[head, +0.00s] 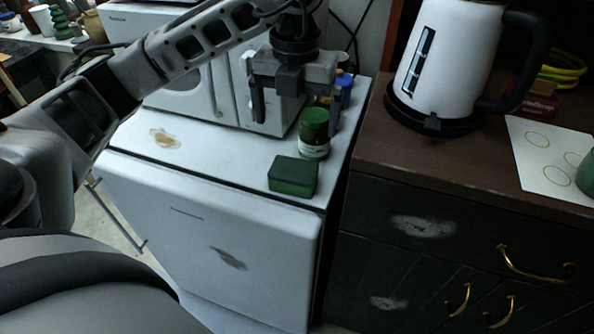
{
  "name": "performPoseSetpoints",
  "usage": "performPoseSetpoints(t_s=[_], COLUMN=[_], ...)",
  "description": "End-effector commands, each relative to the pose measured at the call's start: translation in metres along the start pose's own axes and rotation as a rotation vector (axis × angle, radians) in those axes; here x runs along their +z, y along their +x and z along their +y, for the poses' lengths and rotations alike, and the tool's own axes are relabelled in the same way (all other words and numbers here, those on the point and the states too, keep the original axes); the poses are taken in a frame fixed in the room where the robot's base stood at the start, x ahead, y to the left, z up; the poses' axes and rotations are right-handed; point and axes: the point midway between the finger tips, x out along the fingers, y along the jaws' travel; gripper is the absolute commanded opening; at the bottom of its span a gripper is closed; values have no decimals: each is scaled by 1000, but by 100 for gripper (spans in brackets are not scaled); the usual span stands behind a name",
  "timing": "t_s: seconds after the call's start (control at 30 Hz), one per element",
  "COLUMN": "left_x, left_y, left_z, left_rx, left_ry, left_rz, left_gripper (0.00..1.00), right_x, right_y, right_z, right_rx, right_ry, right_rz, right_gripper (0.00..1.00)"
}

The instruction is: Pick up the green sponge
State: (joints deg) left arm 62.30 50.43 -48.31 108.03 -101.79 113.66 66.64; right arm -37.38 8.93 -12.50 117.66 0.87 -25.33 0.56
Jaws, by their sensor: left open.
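The green sponge (293,176) is a dark green block. It lies on the white top of the low cabinet (225,160), close to its front edge. My left gripper (297,120) points down above and behind the sponge, with its fingers spread apart and nothing between them that I can see it holding. It is apart from the sponge. A jar with a green lid (314,132) stands just behind the sponge, near the right finger. My right gripper is not in view.
A brown stain (164,138) marks the white top at left. A white appliance (190,80) stands behind. To the right, a dark wooden cabinet (450,160) bears a white kettle (448,60) and a sheet with rings (545,150). A blue-topped item (346,88) stands behind the jar.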

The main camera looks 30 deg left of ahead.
Motion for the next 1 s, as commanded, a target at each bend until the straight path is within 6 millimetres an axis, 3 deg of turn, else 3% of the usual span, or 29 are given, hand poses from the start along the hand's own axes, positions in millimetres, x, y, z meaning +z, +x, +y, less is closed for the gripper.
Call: performPoseSetpoints(t_s=[0.3,0.63,0.9,1.0], left_x=[-2,-1,0,0], left_y=[68,97,135,141], left_z=[-1,0,4,4], left_rx=[-2,-5,-5,-6], left_ry=[6,6,7,7], left_rz=[7,5,6,4], left_gripper=[100,100,100,100], right_x=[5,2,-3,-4], right_y=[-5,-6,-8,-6], right_z=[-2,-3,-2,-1], right_rx=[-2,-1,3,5], right_ry=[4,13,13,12], right_rz=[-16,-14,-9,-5], right_gripper=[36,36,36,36])
